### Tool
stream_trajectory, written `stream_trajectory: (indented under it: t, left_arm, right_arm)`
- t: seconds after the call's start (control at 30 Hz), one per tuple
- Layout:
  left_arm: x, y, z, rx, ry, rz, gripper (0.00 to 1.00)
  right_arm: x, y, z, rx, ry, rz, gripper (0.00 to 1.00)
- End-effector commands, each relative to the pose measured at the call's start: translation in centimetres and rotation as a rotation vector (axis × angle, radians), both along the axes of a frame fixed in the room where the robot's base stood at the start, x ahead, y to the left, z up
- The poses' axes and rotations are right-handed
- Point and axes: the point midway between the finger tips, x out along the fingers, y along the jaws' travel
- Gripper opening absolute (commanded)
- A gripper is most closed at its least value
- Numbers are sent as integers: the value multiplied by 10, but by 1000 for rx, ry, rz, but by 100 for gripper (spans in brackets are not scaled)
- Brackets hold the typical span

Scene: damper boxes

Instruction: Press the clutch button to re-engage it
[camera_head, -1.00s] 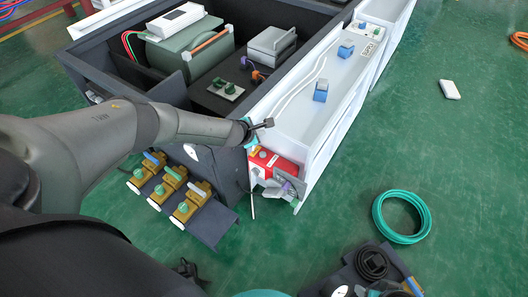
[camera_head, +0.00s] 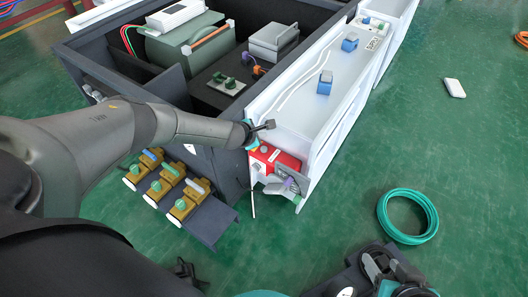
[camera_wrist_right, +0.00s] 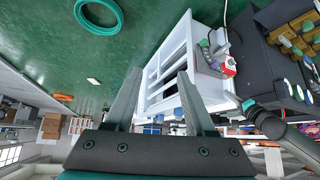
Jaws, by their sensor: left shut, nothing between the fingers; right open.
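A red box (camera_head: 275,158) with small pale buttons on top sits at the near end of the white cabinet (camera_head: 318,150). Which one is the clutch button is too small to tell. A grey lever-like part (camera_head: 290,180) is beside the red box. The red box also shows in the right wrist view (camera_wrist_right: 229,68). My left gripper (camera_head: 268,126) is shut and empty, just above and behind the red box in the picture, apparently apart from it. My right gripper (camera_wrist_right: 158,92) is open with nothing between its fingers. Part of my right arm shows at the bottom right of the head view.
A dark open box (camera_head: 150,88) with a green machine (camera_head: 185,50) stands left of the white cabinet. Several brass valves (camera_head: 160,187) sit below it.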

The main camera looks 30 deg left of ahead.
Motion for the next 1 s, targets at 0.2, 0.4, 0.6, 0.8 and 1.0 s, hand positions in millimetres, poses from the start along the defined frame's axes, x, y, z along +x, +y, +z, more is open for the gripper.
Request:
stream_trajectory:
  t: [0.2,0.4,0.6,0.8,1.0]
  left_arm:
    - [1,0,-7,0,-1,1,0]
    - [0,1,-13,0,-1,2,0]
    - [0,1,-19,0,-1,2,0]
    - [0,0,-28,0,-1,1,0]
    - [0,0,-37,1,-1,0,0]
  right_arm:
    - [12,17,-3,56,-117,22,55]
    - [20,32,-2,112,-226,37,55]
    - [26,46,2,170,-335,47,55]
    - [28,58,7,230,-442,52,55]
    - [27,67,14,292,-544,51,55]
